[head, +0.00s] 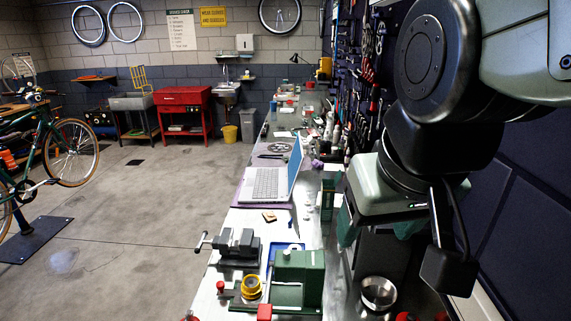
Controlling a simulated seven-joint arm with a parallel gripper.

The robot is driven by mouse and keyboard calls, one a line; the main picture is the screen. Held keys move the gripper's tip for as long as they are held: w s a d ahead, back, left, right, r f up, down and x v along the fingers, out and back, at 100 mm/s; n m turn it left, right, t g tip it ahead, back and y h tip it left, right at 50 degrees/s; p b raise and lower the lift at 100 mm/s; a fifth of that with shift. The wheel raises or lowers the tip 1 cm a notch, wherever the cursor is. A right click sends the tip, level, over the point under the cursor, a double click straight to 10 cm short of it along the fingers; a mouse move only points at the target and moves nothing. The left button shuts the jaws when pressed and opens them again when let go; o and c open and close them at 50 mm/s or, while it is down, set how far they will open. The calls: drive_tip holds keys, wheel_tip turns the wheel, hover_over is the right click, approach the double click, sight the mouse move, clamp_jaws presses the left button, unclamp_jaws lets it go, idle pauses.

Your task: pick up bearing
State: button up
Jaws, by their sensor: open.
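My gripper (378,232) hangs at the right, above and beside the right edge of the long workbench (225,275). Its two green fingers stand apart, with nothing seen between them. I cannot pick out a bearing with certainty. Small parts lie along the bench, too small to name. A round metal container (378,292) stands below my gripper at the lower right; what it holds cannot be told.
An open laptop (266,184) lies mid-bench. Nearer are a grey vise (237,247), a green machine (298,277) with a yellow round part (251,286), and a blue tray (280,248). A tool wall runs along the right. The floor at left is open, beside a bicycle (60,155).

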drive_tip(key=w+a+f+n+g, duration=0.3)
drive_tip(key=w+a+f+n, duration=0.2)
drive_tip(key=w+a+f, duration=0.6)
drive_tip(key=s+a+f+n, duration=0.1)
drive_tip(key=a+f, duration=0.3)
drive_tip(key=f, duration=0.4)
drive_tip(key=s+a+f+n+g, duration=0.1)
drive_tip(key=a+f, duration=0.3)
drive_tip(key=f, duration=0.4)
drive_tip(key=s+a+f+n+g, duration=0.1)
drive_tip(key=a+f+n, duration=0.1)
drive_tip(key=f, duration=0.6)
drive_tip(key=shift+s+a+f+n, duration=0.2)
drive_tip(key=shift+a, duration=0.25)
drive_tip(key=shift+s+a+f+n, duration=0.2)
drive_tip(key=shift+a, duration=0.25)
drive_tip(key=f, duration=0.5)
drive_tip(key=shift+w+a+f, duration=0.2)
drive_tip(key=shift+f, duration=0.15)
clamp_jaws()
drive_tip(key=shift+r, duration=0.15)
